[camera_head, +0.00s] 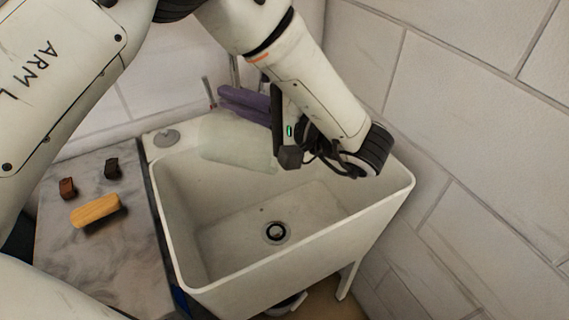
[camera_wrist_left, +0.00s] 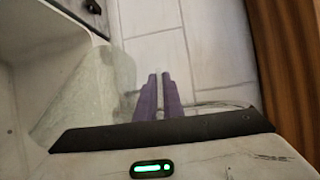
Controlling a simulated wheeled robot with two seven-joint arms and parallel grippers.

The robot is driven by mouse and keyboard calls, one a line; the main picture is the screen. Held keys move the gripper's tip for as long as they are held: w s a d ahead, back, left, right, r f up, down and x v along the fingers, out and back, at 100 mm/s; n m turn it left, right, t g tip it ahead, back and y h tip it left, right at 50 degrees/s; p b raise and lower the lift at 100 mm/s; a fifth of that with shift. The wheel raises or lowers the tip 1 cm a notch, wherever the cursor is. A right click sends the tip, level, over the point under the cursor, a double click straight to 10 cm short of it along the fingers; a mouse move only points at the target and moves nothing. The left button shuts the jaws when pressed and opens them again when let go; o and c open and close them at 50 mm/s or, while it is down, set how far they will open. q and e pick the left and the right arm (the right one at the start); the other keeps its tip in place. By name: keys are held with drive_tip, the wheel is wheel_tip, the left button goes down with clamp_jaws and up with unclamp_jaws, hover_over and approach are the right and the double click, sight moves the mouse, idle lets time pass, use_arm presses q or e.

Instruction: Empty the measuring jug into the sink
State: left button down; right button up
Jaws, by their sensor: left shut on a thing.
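The measuring jug (camera_head: 235,142) is pale and see-through. It is tipped well over on its side above the back part of the white sink (camera_head: 172,220). My left gripper (camera_head: 226,97) reaches down from above with its purple fingers behind the jug. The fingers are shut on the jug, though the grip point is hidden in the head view. In the left wrist view the purple fingers (camera_wrist_left: 160,80) are close together, with the jug (camera_wrist_left: 88,105) beside them on the left. I cannot tell whether liquid is in the jug. My right gripper is out of view.
A marble counter (camera_head: 110,258) adjoins the sink on the left, holding a wooden-backed block (camera_head: 96,210) and two small clips, brown (camera_head: 67,188) and dark (camera_head: 112,168). A grey disc (camera_head: 167,138) sits on the sink's back-left ledge. Tiled walls (camera_head: 470,130) stand close behind and right.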

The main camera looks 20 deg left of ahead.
sight(202, 119)
use_arm(q)
drive_tip(key=shift+s+a+r+p, duration=0.3)
drive_tip(key=shift+s+p, duration=0.1)
drive_tip(key=shift+p, duration=2.55)
drive_tip(key=shift+a+f+n+g+h+b, duration=0.3)
drive_tip(key=shift+a+f+h+b, duration=0.1)
drive_tip(key=shift+a+f+b, duration=0.25)
drive_tip(key=a+f+h, duration=0.2)
drive_tip(key=a, duration=0.1)
drive_tip(key=s+a+f+n, duration=0.1)
drive_tip(key=a, duration=0.1)
drive_tip(key=shift+h, duration=0.4)
drive_tip(key=shift+s+a+f+h, duration=0.1)
drive_tip(key=shift+a+f+h, duration=0.4)
drive_tip(key=shift+f, duration=0.15)
drive_tip(key=shift+a+f+h, duration=0.35)
drive_tip(key=shift+f+h, duration=0.15)
drive_tip(key=shift+f, duration=0.1)
drive_tip(key=s+a+f+n+t+h, duration=0.1)
drive_tip(key=a+f+n+h, duration=0.2)
drive_tip(key=a+f+h, duration=0.4)
drive_tip(key=shift+a+f+h, duration=0.3)
drive_tip(key=shift+a+h, duration=0.65)
drive_tip(key=shift+h, duration=1.05)
